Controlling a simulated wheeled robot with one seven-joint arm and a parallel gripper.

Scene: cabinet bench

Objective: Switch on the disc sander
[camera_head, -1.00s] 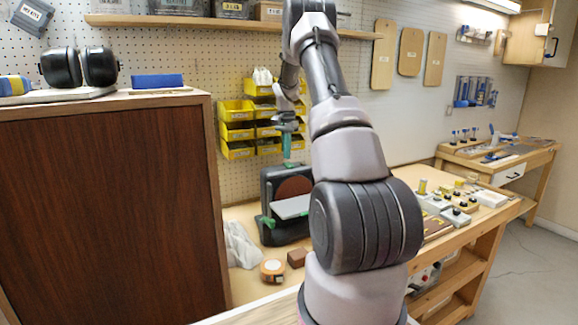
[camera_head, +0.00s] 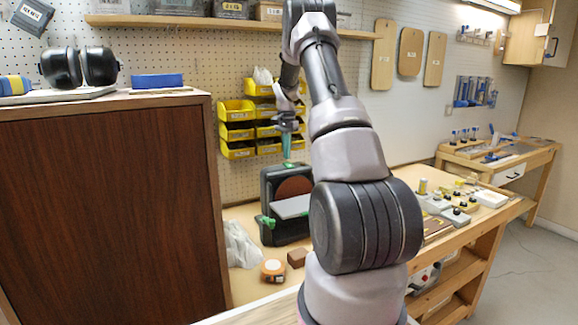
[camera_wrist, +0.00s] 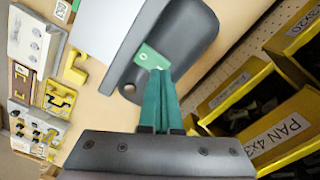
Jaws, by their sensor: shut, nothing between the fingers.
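The disc sander (camera_head: 287,232) stands on the bench by the pegboard. It has a dark body, a brown round disc (camera_head: 295,188), a grey work table (camera_head: 291,207) and green parts at its lower left. In the head view my gripper (camera_head: 287,158) points down just above the top of the sander. In the wrist view its green fingers (camera_wrist: 160,78) are shut with nothing between them. Their tips lie in front of or on a green plate (camera_wrist: 148,58) on the dark sander housing (camera_wrist: 190,45). I cannot tell whether they touch. No switch is clearly recognisable.
Yellow bins (camera_head: 238,131) hang on the pegboard close behind my gripper, and they fill the right of the wrist view. A tall brown cabinet (camera_head: 110,215) stands at the left. A tape roll (camera_head: 273,271), a brown block (camera_head: 297,258) and a white cloth (camera_head: 242,245) lie before the sander.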

